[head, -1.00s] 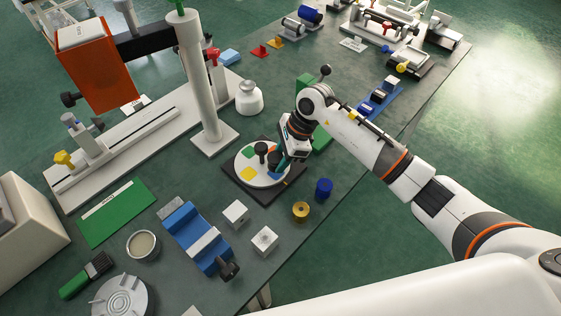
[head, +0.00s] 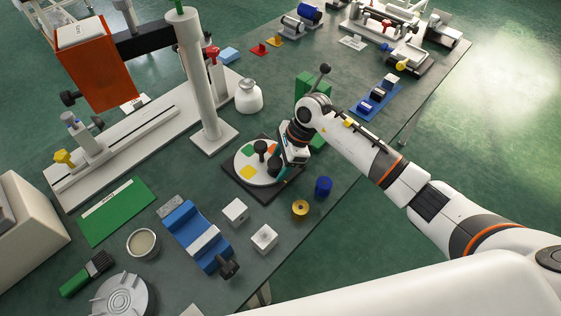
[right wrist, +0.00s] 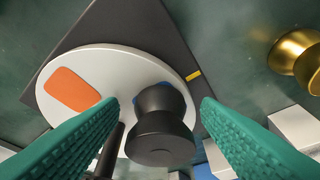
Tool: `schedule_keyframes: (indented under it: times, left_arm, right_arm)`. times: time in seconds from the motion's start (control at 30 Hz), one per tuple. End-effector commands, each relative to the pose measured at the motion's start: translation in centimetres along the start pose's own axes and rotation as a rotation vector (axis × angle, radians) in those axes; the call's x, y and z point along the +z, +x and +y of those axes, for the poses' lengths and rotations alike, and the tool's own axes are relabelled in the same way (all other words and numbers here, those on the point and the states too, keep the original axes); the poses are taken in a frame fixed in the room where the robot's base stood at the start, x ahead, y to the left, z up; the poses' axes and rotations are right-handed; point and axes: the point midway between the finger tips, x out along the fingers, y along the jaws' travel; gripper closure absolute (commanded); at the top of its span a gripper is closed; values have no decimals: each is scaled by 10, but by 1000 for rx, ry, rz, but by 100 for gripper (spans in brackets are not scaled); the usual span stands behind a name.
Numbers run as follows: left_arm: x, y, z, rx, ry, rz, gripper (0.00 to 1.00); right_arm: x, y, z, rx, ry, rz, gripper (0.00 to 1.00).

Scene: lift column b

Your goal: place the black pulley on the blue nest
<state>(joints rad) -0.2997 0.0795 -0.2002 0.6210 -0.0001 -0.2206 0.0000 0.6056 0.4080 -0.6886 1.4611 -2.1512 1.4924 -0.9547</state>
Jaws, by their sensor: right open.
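The black pulley (head: 274,167) stands on the near right part of a pale round disc (head: 246,177), beside the disc's black central knob (head: 260,147). In the right wrist view the pulley (right wrist: 160,130) looks upright, with slivers of the blue nest (right wrist: 196,103) showing at its edge. The pulley covers most of that nest. My right gripper (head: 286,172) is just right of the pulley in the head view. Its teal fingers (right wrist: 160,125) are open, one on each side of the pulley, with gaps visible. My left gripper is out of view.
A brass spool (head: 300,208), a blue cylinder (head: 323,186) and white blocks (head: 235,211) stand nearby. A grey post (head: 203,90) rises behind left.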

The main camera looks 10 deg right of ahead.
Motion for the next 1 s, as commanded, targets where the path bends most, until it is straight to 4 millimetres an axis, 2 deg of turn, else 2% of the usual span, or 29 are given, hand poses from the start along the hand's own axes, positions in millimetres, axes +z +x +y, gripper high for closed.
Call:
schedule_keyframes:
  times: [0.07, 0.17, 0.4, 0.6, 0.8, 1.0]
  left_arm:
    - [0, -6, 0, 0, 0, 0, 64]
    - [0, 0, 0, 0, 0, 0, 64]
    - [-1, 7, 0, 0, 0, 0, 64]
    - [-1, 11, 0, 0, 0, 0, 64]
    - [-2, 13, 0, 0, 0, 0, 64]
    - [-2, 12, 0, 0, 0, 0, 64]
  right_arm:
    - [-2, -5, 0, 0, 0, 1, 42]
    - [0, -16, 1, 4, -1, -1, 42]
    - [1, -68, 1, 6, -2, -3, 42]
    - [0, -104, 1, 3, 0, -1, 42]
    - [-1, -121, 0, 0, 0, -1, 42]
    - [-1, -123, 0, 0, 1, 0, 42]
